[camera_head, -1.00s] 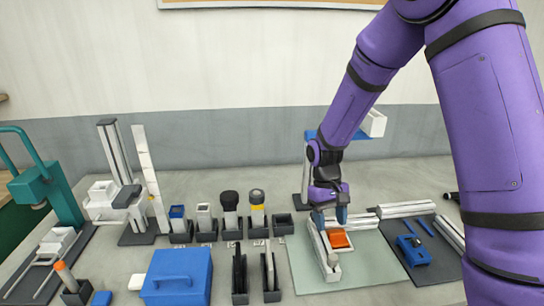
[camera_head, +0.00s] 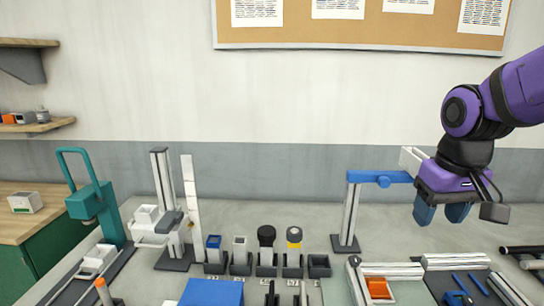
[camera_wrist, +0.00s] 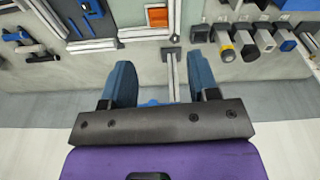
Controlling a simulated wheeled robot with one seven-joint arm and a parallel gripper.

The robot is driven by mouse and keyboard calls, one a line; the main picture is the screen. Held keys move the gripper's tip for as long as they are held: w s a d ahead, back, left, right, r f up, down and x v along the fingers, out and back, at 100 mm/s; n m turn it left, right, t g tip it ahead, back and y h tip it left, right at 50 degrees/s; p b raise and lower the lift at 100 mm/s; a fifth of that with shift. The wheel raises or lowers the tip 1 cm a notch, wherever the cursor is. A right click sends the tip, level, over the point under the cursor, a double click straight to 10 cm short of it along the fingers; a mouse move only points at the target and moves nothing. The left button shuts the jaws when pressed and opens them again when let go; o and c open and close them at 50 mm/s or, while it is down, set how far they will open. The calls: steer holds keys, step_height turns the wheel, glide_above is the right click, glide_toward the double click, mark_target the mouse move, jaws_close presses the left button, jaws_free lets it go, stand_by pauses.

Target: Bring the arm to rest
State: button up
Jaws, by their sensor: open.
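My gripper (camera_head: 442,212) is raised above the back right of the bench in the head view, beside the blue arm of a stand (camera_head: 380,178). Its two blue fingers are apart with nothing between them. In the wrist view my gripper (camera_wrist: 160,85) also shows open and empty, with the stand's post (camera_wrist: 172,70) seen between and beyond the fingers. My purple arm reaches in from the right edge. An orange block (camera_head: 378,288) lies between pale rails on the bench, well below and left of my gripper.
Several small dark holders with tools (camera_head: 266,262) stand in a row at the bench's middle. A blue box (camera_head: 212,293) is in front. A teal press (camera_head: 95,205) and a white column device (camera_head: 158,200) stand left.

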steer(key=s+d+r+t, duration=0.1)
steer(key=s+r+t, duration=0.2)
steer(key=s, duration=0.8)
steer(key=shift+d+r+m+t, duration=0.3)
steer(key=shift+d+r+t, duration=0.1)
steer(key=shift+r, duration=0.9)
steer(key=shift+w, duration=0.1)
stand_by(1.7)
